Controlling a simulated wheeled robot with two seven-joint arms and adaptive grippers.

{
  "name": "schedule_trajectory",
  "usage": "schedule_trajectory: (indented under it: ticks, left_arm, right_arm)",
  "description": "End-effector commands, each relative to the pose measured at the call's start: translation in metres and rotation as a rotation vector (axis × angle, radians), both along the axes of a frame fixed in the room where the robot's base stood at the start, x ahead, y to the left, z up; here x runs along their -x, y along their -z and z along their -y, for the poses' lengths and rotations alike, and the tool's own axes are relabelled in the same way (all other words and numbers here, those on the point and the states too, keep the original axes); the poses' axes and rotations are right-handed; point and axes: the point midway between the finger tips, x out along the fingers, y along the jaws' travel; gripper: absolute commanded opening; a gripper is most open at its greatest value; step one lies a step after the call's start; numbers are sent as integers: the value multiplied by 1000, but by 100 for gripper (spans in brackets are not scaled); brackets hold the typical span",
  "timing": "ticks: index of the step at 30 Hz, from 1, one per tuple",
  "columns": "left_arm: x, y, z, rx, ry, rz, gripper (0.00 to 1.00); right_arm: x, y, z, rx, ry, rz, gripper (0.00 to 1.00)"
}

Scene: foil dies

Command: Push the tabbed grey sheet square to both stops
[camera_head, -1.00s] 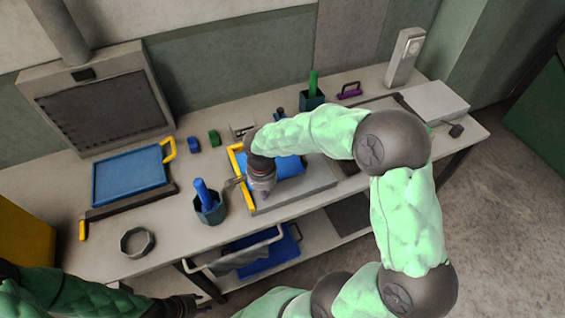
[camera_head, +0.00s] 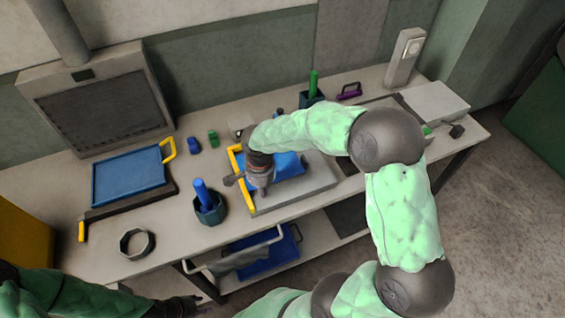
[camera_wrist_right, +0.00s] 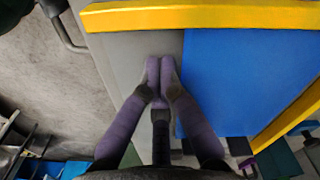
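I see no clearly grey tabbed sheet; a flat blue sheet (camera_head: 288,168) lies on a grey plate (camera_head: 298,193). It also shows in the right wrist view (camera_wrist_right: 240,75). One yellow stop (camera_head: 245,193) runs along the plate's left side; in the wrist view, yellow bars show at the top (camera_wrist_right: 200,17) and lower right (camera_wrist_right: 285,118). My right gripper (camera_wrist_right: 161,62) is shut and empty, its fingertips just beside the blue sheet's edge, over bare grey. In the head view, my right gripper (camera_head: 262,190) covers part of the sheet. My left gripper (camera_head: 190,304) is low at the bottom edge.
A blue tray with a yellow handle (camera_head: 130,178) and a grey ring (camera_head: 137,243) lie further left. A dark cup (camera_head: 311,100) and a purple handle (camera_head: 350,92) are behind. A lower shelf holds a blue tray (camera_head: 285,248).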

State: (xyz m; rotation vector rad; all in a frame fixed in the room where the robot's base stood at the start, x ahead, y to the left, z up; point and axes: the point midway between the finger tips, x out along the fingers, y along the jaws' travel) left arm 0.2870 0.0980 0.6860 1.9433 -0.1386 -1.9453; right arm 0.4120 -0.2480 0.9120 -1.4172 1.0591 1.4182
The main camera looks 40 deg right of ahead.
Motion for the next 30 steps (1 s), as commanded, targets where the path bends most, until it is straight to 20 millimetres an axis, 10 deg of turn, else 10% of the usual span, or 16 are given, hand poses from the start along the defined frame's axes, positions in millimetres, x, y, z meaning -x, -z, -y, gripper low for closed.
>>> schedule_trajectory:
  ticks: [30]
  left_arm:
    - [0, 2, 0, 0, 0, 0, 40]
  right_arm:
    - [-27, 0, 7, 0, 0, 1, 0]
